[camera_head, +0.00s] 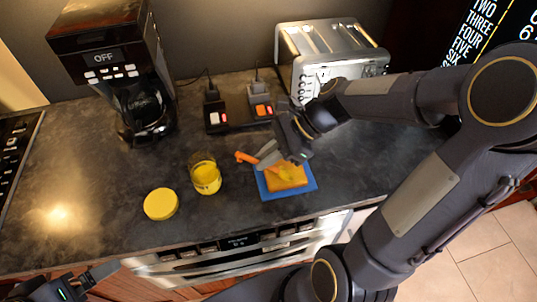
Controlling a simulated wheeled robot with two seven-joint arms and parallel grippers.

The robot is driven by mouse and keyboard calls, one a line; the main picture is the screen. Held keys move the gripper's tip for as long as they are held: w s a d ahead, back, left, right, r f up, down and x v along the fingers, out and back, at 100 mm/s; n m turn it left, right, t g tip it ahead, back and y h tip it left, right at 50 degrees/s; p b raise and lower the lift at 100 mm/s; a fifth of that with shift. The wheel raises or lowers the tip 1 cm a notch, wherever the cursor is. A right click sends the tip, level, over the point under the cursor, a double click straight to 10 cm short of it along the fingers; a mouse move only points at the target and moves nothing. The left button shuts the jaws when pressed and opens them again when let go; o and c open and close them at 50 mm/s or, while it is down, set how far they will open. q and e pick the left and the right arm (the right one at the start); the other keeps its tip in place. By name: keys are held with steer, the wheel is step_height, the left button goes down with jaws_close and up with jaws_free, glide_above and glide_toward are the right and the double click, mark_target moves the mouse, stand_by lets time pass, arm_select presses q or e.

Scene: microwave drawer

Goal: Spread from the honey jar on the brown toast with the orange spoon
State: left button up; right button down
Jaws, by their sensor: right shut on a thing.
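The brown toast (274,184) lies on a blue board (308,187) at the counter's front, with a yellow patch on its top. My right gripper (269,156) is low over the toast's back left edge, shut on the orange spoon (244,157). The spoon's orange end sticks out to the left of the fingers; the rest is largely hidden by them. The open honey jar (206,178), glass with yellow contents, stands left of the board. My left gripper (104,271) is at the lower left, away from these things; its jaw opening is unclear.
A yellow lid (161,203) lies left of the jar. A coffee maker (125,70) stands at the back left and a silver toaster (325,55) at the back right. A power strip with plugs (238,115) lies between them. The counter (95,195) left of the lid is clear.

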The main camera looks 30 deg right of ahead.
steer(key=shift+a, duration=0.1)
steer(key=shift+w+a+f, duration=0.1)
steer(key=shift+w+a, duration=0.05)
steer(key=shift+a, duration=0.5)
steer(key=shift+w+a, duration=0.15)
steer(key=shift+a, duration=0.45)
steer(key=shift+w, duration=0.15)
steer(key=shift+w+d+p, duration=0.3)
steer(key=shift+w+p, duration=0.15)
steer(key=shift+w, duration=0.5)
steer(key=shift+w, duration=0.1)
steer(key=shift+w+d, duration=0.25)
steer(key=shift+w, duration=0.7)
